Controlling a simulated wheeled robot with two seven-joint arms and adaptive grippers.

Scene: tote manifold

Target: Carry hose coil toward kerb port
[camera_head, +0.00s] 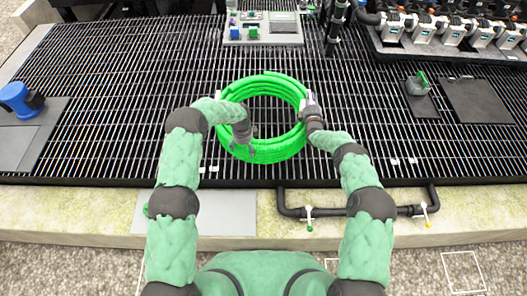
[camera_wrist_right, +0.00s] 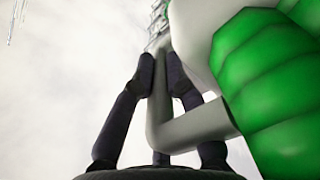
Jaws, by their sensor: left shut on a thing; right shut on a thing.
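The bright green hose coil (camera_head: 276,81) is a round, many-turn loop over the dark slatted grating, near the middle of the head view. My left gripper (camera_head: 244,147) is shut on its near left side; the exact grip point is partly hidden. My right gripper (camera_head: 309,104) is shut at its right side. In the right wrist view, the fingers of my right gripper (camera_wrist_right: 160,68) close around a grey bar beside the ribbed green coil (camera_wrist_right: 270,85). A black pipe (camera_head: 345,211) with small green and yellow valve handles runs along the kerb; I cannot tell which part is the kerb port.
The grating (camera_head: 110,95) is mostly clear around the coil. A blue fitting (camera_head: 15,97) stands at the left. A grey block with green and blue parts (camera_head: 262,30) is at the back; a row of valves (camera_head: 455,32) is at the back right. The pale kerb (camera_head: 80,212) runs in front.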

